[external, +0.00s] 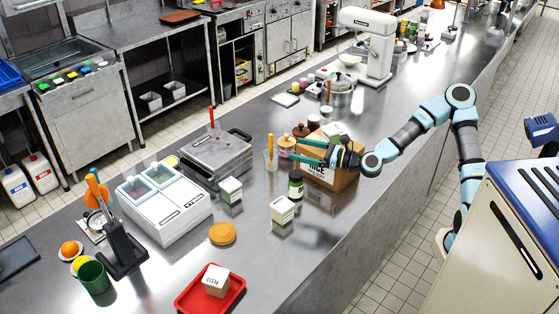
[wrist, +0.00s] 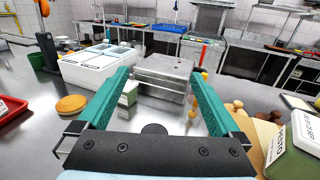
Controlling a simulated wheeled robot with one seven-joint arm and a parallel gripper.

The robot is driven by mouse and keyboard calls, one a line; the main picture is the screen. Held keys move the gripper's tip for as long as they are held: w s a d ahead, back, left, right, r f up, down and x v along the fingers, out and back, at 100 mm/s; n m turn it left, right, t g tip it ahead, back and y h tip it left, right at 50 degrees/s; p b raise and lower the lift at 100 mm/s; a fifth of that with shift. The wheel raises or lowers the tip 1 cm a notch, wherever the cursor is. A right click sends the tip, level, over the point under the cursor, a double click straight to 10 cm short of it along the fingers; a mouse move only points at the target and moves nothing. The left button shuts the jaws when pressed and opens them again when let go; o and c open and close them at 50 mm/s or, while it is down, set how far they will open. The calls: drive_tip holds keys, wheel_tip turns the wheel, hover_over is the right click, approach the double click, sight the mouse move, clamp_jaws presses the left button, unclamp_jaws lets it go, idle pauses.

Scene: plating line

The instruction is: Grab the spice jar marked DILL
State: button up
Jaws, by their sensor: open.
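A small jar with a dark lid and green contents (external: 296,184) stands upright on the steel counter in the external view. Its label is too small to read, so I cannot tell whether it says DILL. My gripper (external: 295,149) is above the counter, beyond and higher than this jar, with its teal fingers apart and nothing seen between them. In the wrist view my gripper (wrist: 160,73) is spread wide. A dark round shape shows at its palm; I cannot tell if it is a jar lid or part of the gripper.
A cardboard box marked RICE (external: 318,172) stands close under my gripper. A green-and-white PESTO container (wrist: 296,150) is at right in the wrist view. White-and-green boxes (external: 283,210) (external: 231,189), a round orange-brown disc (external: 222,233) and a steel lidded unit (external: 215,155) stand around.

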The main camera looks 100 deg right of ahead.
sight(290, 181)
wheel_tip(290, 181, down, 14)
drive_tip(key=shift+r+p, duration=0.15)
drive_tip(key=shift+p, duration=0.4)
drive_tip(key=shift+f, duration=0.5)
drive_tip(key=p+x, duration=0.1)
drive_tip(key=x, duration=0.3)
drive_tip(key=shift+r+p, duration=0.2)
drive_tip(key=shift+p, duration=0.2)
drive_tip(key=shift+w+d+f, duration=0.15)
drive_tip(key=shift+w+d, duration=0.05)
drive_tip(key=shift+w, duration=0.25)
clamp_jaws()
